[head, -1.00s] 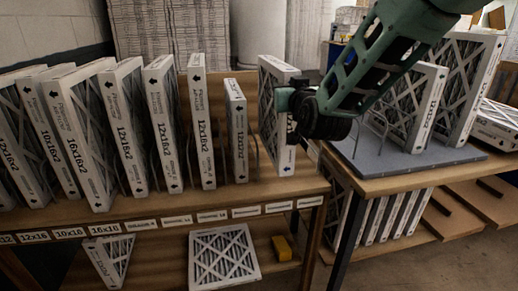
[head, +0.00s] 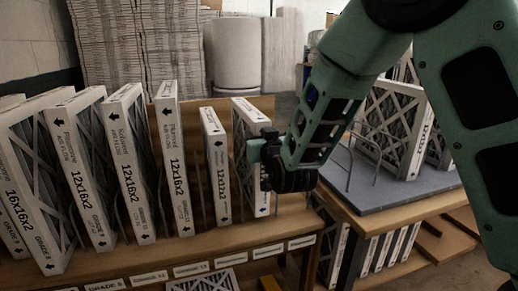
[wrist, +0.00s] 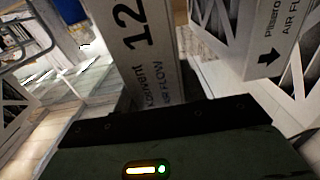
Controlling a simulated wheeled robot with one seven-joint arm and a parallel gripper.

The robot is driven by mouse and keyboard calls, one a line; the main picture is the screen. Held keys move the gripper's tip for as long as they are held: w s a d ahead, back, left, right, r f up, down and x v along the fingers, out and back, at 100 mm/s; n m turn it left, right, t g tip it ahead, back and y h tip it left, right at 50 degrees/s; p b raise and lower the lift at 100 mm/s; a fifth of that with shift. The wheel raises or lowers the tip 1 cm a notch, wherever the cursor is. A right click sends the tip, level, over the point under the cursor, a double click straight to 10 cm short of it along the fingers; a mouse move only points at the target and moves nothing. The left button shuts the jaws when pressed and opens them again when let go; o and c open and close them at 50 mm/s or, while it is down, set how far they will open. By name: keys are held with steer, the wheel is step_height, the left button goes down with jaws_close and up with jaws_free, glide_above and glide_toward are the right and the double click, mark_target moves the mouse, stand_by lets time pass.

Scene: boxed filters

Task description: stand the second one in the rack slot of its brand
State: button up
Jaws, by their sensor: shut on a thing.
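My gripper (head: 268,162) is shut on a white-framed pleated filter (head: 248,118) at the right end of the row on the wooden rack (head: 150,258). The filter is upright, its narrow printed edge facing me. My gripper covers part of its print. In the wrist view the held filter (wrist: 146,45) shows "12", "AIR FLOW" and a partly readable brand name. I cannot tell whether its bottom touches the shelf. A smaller upright filter (head: 216,165) stands just left of it. The rack's front edge carries white slot labels (head: 187,270), mostly too small to read.
Several larger filters, including a 12x16x2 (head: 173,165), stand leftward between wire dividers. At right, a table with a grey mat (head: 400,192) holds a wire stand and more filters (head: 395,125). Another filter edge (wrist: 275,40) is close by at right in the wrist view. A lower shelf holds more.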

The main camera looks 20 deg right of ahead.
steer(key=shift+f, duration=1.5)
steer(key=o, duration=1.1)
steer(key=s+b, duration=0.3)
steer(key=s, duration=0.1)
steer(key=s+b, duration=0.3)
steer(key=s, duration=0.2)
steer(key=shift+s+f, duration=0.2)
steer(key=shift+s, duration=0.05)
